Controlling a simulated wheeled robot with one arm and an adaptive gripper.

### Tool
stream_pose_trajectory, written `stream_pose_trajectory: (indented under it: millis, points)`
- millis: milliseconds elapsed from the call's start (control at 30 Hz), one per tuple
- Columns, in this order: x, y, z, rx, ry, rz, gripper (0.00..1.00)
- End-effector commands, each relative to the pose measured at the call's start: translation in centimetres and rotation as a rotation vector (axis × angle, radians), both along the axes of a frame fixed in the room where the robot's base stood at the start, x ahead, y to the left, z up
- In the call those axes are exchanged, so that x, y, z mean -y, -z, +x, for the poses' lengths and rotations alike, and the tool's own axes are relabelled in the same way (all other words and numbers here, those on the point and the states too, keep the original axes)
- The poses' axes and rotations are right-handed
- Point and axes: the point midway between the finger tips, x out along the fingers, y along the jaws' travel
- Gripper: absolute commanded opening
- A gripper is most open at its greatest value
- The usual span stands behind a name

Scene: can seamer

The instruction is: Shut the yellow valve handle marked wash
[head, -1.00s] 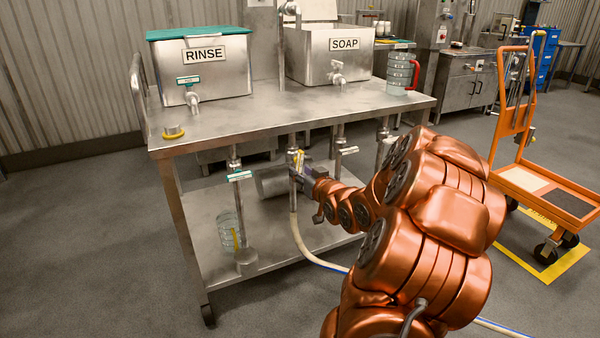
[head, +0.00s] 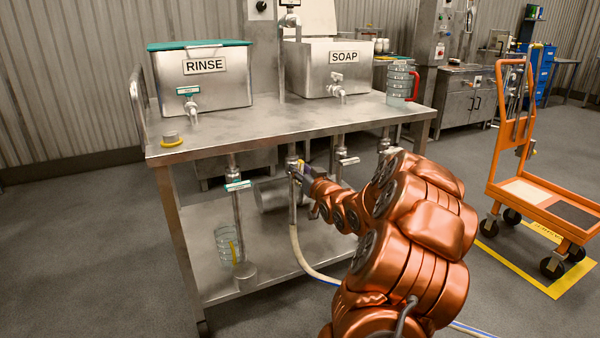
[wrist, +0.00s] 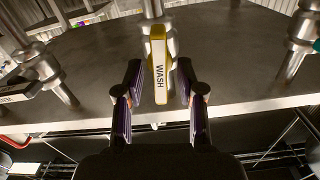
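The yellow valve handle marked WASH (wrist: 158,75) is in the upper middle of the wrist view, its label facing the camera. It sits on a metal pipe that enters from the top. My gripper (wrist: 160,78) is open, with one dark finger on each side of the handle and a gap visible to each. In the head view my gripper (head: 304,172) is at the wash valve pipe (head: 292,185) under the tabletop. There the handle is mostly hidden by my gripper, with only a little yellow visible.
A steel table (head: 260,132) carries the RINSE tank (head: 203,78) and SOAP tank (head: 335,72). Other valves stand beside the wash valve, one with a teal handle (head: 237,186) and one white-handled (head: 347,160). A hose (head: 300,250) hangs below. An orange cart (head: 545,200) is at right.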

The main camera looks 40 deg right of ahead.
Motion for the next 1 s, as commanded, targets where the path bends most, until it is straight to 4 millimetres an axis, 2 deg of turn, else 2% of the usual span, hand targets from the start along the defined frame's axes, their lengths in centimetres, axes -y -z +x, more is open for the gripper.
stream_pose_trajectory:
  millis: [433, 800, 1000]
  points:
    - [0.23, -0.11, 0.65, 0.002, 0.0, -0.001, 0.38]
    - [0.24, -0.13, 0.63, 0.001, 0.001, -0.002, 0.0]
    - [0.25, -0.14, 0.62, 0.001, 0.001, -0.002, 0.0]
